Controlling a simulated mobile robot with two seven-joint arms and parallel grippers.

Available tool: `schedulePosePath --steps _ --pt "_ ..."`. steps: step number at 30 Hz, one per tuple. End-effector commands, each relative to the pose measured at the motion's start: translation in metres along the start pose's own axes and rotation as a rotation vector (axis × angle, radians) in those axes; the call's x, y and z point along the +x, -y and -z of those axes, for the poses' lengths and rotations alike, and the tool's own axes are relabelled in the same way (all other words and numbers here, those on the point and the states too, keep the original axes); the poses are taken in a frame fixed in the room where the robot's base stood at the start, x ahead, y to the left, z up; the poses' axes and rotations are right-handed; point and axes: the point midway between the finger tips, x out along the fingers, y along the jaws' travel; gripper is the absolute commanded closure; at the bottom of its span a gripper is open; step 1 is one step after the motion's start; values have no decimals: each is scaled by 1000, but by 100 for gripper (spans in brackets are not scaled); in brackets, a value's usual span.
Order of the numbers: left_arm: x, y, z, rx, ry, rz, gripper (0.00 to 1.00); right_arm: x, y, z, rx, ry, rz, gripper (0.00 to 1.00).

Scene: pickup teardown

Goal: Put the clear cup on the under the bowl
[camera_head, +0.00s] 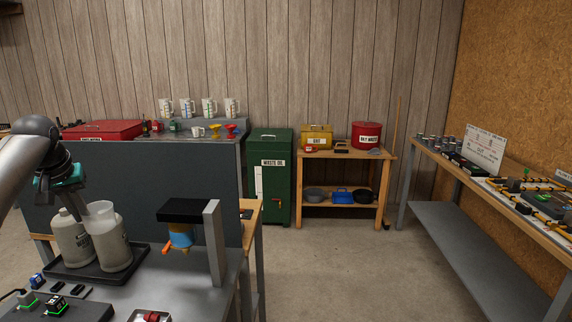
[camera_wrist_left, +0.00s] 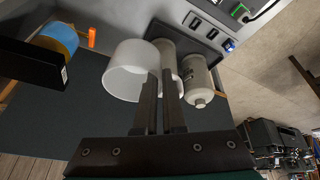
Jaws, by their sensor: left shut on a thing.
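The clear cup (camera_head: 100,212) is whitish and translucent, slightly tilted in the head view, in front of the upper part of a bottle. I cannot tell whether the cup touches the bottle. A blue bowl-like vessel (camera_head: 180,236) with an orange outlet hangs under a black-topped stand (camera_head: 190,210), right of the cup. It also shows in the left wrist view (camera_wrist_left: 60,40). My right gripper is not in view.
Two pale bottles (camera_head: 74,240) (camera_head: 115,252) stand on a black tray (camera_head: 80,275). Small devices (camera_head: 55,303) lie in front. The grey bench top (camera_head: 185,285) has free room near the stand's base. A grey upright panel (camera_head: 140,190) stands behind.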

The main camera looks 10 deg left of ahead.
Motion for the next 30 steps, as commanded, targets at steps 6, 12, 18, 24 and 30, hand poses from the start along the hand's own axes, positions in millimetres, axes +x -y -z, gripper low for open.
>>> schedulePosePath --steps 6,12,18,24,30 --pt "-6 -26 -6 36 0 -14 100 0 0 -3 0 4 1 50" --pt "-14 -55 -19 80 3 -32 100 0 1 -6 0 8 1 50" --pt "-21 -94 -44 145 7 -56 100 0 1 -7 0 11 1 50" --pt "-28 -128 -78 213 13 -85 100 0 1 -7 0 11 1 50" --pt "-34 -157 -118 283 18 -114 100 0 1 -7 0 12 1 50"
